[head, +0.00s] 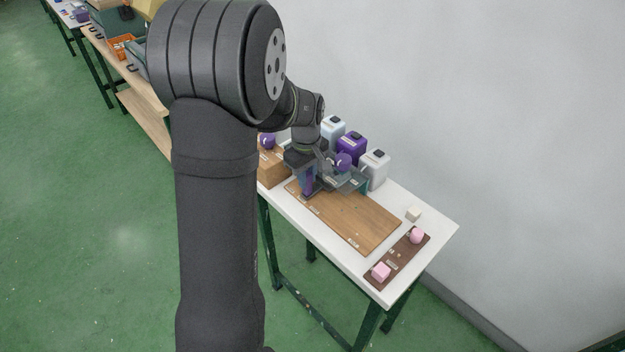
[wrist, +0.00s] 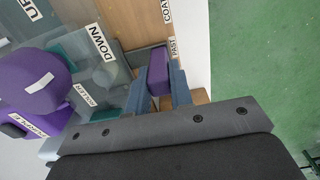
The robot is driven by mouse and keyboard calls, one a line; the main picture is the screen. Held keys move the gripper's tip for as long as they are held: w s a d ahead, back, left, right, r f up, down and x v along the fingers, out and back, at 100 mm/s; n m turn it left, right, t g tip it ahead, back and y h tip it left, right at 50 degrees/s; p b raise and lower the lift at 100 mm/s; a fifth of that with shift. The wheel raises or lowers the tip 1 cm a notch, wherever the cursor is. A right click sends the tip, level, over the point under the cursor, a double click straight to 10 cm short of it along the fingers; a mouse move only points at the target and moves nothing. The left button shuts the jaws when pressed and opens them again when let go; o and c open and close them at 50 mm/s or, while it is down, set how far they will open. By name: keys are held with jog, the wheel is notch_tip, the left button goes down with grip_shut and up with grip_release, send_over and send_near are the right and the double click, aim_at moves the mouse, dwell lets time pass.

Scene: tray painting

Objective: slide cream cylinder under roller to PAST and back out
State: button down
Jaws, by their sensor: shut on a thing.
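My gripper (head: 311,190) is shut on a purple piece (head: 308,176) low over the wooden board (head: 352,222). In the wrist view the purple piece (wrist: 158,72) sits between the two fingers (wrist: 167,92), beside the PAST label (wrist: 174,50); its full shape is hard to tell. The roller stand (wrist: 120,80) with its ROLLER label is just left of the fingers, and a large purple knob (wrist: 42,85) is beyond it. No cream cylinder is clear; a small cream block (head: 413,214) lies on the white table (head: 438,228), apart from my gripper.
White, purple and pale blue paint containers (head: 374,170) stand behind the roller, near the wall. A dark brown tray (head: 398,256) with two pink pieces (head: 381,271) is at the table's near right end. A wooden box (head: 272,168) is at left. The board's right part is clear.

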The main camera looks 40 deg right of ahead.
jog(key=c, duration=1.6)
grip_release()
jog(key=shift+o, duration=0.2)
jog(key=shift+r, duration=0.1)
notch_tip(320, 180, up, 17)
jog(key=shift+r, duration=0.15)
